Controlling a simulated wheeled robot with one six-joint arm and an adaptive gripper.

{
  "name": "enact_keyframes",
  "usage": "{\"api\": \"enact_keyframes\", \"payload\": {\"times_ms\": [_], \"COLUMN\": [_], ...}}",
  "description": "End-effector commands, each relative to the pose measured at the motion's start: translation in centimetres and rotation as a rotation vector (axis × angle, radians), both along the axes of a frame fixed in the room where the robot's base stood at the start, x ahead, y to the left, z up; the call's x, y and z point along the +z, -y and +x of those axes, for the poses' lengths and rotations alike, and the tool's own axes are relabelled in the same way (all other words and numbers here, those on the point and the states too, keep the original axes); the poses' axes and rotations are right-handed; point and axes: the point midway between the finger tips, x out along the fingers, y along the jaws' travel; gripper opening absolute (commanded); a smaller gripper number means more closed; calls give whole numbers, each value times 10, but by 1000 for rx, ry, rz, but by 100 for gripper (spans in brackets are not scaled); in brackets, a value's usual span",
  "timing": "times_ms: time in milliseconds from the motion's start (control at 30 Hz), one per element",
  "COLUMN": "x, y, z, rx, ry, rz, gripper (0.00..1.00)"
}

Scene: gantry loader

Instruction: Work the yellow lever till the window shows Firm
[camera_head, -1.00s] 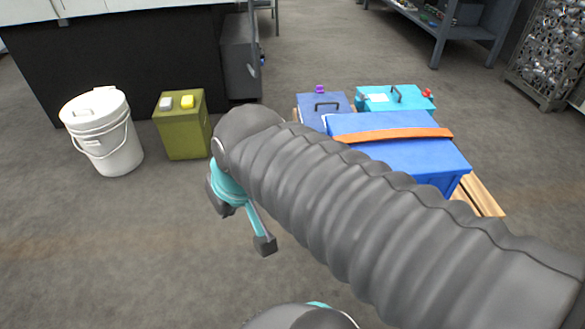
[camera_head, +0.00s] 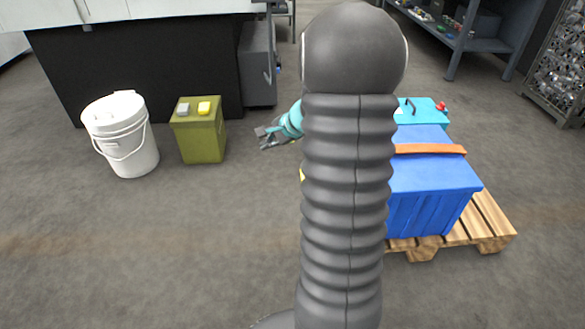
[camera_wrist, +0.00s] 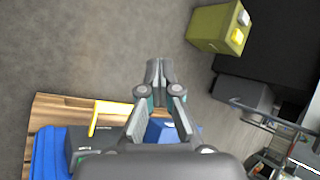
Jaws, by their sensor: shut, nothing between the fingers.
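A yellow lever (camera_wrist: 94,122), an angled bar, stands on a dark grey box (camera_wrist: 82,140) at the lower left of the wrist view. In the head view only a small yellow bit (camera_head: 302,174) shows at the left edge of my arm; I cannot tell if it is the lever. My gripper (camera_wrist: 158,72) is shut and empty, with its fingertips together, apart from the lever and up and right of it in the wrist view. In the head view the gripper (camera_head: 264,138) is between the olive box and the pallet. I can make out no window in either view.
A wooden pallet (camera_head: 490,225) carries a blue crate (camera_head: 430,205) with an orange strap and a teal box (camera_head: 425,107). An olive box (camera_head: 203,143) with grey and yellow tops and a white bucket (camera_head: 125,145) stand left. The floor in front is clear.

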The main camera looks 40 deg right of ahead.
Motion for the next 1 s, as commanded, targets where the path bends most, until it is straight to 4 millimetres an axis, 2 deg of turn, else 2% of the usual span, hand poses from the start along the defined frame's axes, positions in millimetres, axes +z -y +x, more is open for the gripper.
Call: {"api": "enact_keyframes", "payload": {"times_ms": [33,200,300,400,567,1000], "x": [-17,-66,-90,-106,-116,-119], "y": [25,94,124,144,156,156], "z": [5,13,11,9,7,7], "rx": [-80,-315,-418,-487,-533,-533], "ry": [-10,-16,-18,-18,-17,-17], "rz": [46,169,221,254,276,276], "gripper": [0,0,0,0,0,0]}}
